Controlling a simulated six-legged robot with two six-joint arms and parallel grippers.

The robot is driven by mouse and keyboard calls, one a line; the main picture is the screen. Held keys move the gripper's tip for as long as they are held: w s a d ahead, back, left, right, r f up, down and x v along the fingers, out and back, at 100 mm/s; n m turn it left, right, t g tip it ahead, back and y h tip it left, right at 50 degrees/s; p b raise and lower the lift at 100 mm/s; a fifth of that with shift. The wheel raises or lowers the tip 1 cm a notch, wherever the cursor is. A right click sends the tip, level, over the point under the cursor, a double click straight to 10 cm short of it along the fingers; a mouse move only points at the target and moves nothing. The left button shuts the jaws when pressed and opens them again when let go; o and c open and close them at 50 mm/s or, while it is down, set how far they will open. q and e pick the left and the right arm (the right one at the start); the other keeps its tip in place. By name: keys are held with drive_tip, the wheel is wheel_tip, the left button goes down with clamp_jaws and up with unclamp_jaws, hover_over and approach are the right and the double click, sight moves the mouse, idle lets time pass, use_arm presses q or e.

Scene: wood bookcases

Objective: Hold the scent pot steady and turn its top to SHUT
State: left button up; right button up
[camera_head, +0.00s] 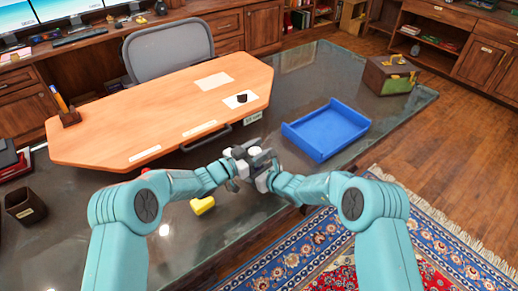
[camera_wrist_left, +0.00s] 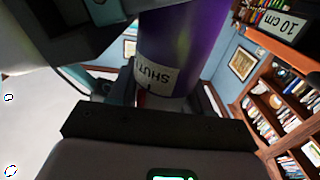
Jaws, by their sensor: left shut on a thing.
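The scent pot (camera_wrist_left: 188,45) shows in the left wrist view as a purple cylinder with a white label (camera_wrist_left: 155,72) reading SHUT, upside down. A small red mark is beside the label. My left gripper (camera_head: 238,164) is shut on the pot; its dark finger crosses the lower part of the wrist view. My right gripper (camera_head: 265,173) is close against the left one in the head view, above the desk. A small white round part shows between them. The grippers hide most of the pot there, and I cannot tell whether the right jaws are closed.
A blue tray (camera_head: 326,132) lies on the glass desk (camera_head: 290,85) to the right. A yellow object (camera_head: 202,205) is below the grippers. A wooden board (camera_head: 120,125) with cards and a dark knob-like thing (camera_head: 242,98) lies behind. A box (camera_head: 388,78) is far right.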

use_arm(q)
drive_tip(key=shift+s+d+m+g+h, duration=0.15)
drive_tip(key=shift+m+g+h, duration=0.45)
drive_tip(key=shift+m+g, duration=0.3)
drive_tip(key=shift+s+a+m+g+h, duration=0.1)
drive_tip(key=shift+m+g+h, duration=0.55)
drive_tip(key=shift+g, duration=0.45)
drive_tip(key=o, duration=0.7)
drive_tip(key=shift+d+n+t, duration=0.1)
drive_tip(key=shift+n+t, duration=0.15)
drive_tip(key=shift+t, duration=0.05)
